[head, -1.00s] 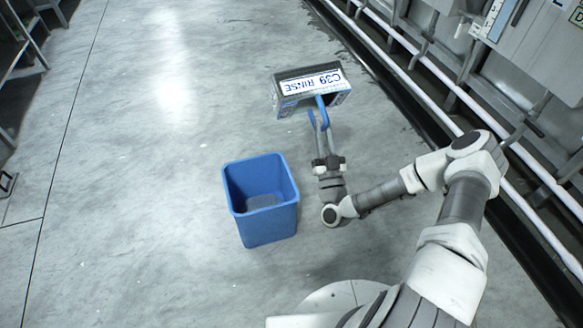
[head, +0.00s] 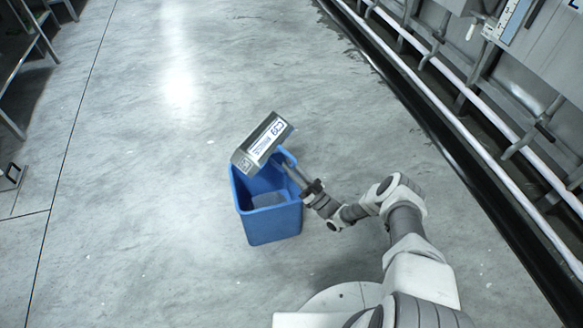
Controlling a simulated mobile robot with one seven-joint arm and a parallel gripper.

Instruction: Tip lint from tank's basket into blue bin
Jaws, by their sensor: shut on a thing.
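The metal basket (head: 252,133), with a white label on its side, is held tilted over the far rim of the blue bin (head: 270,226). My gripper (head: 291,165) is shut on the basket's blue handle, at the bin's right rim. The handle is mostly hidden by my fingers and the basket. The bin stands upright on the floor, with a greyish patch visible at its inside bottom. The basket's inside faces away from the view, and I cannot see lint.
Tanks with pipes and grey frames (head: 500,100) line the right side, beside a dark floor channel (head: 440,135). Metal racks (head: 22,65) stand at the upper left. The grey floor around the bin is clear.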

